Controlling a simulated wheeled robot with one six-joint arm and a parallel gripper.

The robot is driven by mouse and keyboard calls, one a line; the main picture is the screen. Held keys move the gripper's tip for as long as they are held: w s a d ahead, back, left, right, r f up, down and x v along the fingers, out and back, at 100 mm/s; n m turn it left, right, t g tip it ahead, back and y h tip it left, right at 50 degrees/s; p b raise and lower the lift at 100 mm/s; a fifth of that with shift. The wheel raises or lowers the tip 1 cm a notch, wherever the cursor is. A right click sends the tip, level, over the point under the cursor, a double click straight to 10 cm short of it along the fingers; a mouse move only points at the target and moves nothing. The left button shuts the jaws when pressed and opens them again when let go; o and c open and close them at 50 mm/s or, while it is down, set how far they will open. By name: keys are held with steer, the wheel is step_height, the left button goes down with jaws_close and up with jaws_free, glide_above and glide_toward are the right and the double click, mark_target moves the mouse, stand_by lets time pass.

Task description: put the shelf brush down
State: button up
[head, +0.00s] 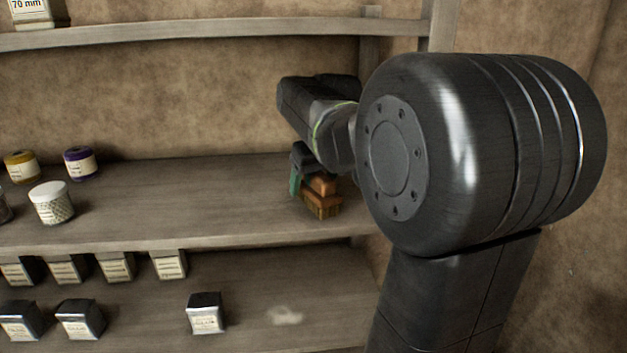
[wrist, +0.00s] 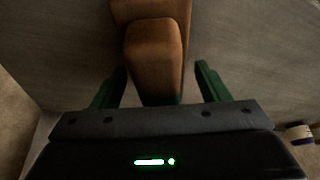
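The shelf brush (head: 322,186) has an orange-brown wooden body and handle. In the head view it appears to stand bristles down on the middle shelf (head: 230,217), near its right end. My gripper (head: 301,180) is right at it, with a green finger showing on its left side. In the wrist view the brush handle (wrist: 155,50) reaches between the two green fingers of my gripper (wrist: 162,80). A gap shows on each side of the handle, so my gripper is open around it and not clamped. The bristles are hidden in the wrist view.
A white tub (head: 51,203), a yellow spool (head: 21,167) and a purple spool (head: 80,163) stand at the shelf's left. The board between them and the brush is clear. Several labelled boxes sit below, including one box (head: 205,314) beside a pale patch (head: 285,315).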

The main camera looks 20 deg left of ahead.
mark_target(319, 174)
steer(key=shift+r, duration=0.1)
steer(key=v, duration=0.5)
steer(key=shift+r, duration=0.2)
steer(key=s+d+b, duration=0.3)
steer(key=s+d, duration=0.4)
steer(key=d, duration=0.2)
steer(key=shift+d, duration=0.35)
steer(key=shift+a+f, duration=0.1)
steer(key=w+a+p, duration=0.1)
steer(key=w+a, duration=0.1)
steer(key=a, duration=0.1)
steer(key=w+a, duration=0.2)
steer(key=a, duration=0.1)
steer(key=w+a+p, duration=0.1)
steer(key=w+a, duration=0.1)
steer(key=a, duration=0.1)
steer(key=shift+w+a+p, duration=0.1)
steer(key=shift+w+p, duration=0.25)
steer(key=shift+w, duration=0.05)
steer(key=x, duration=0.5)
steer(key=shift+w+a+f, duration=0.1)
steer(key=shift+a+f, duration=0.05)
steer(key=shift+f, duration=0.1)
steer(key=shift+r, duration=0.15)
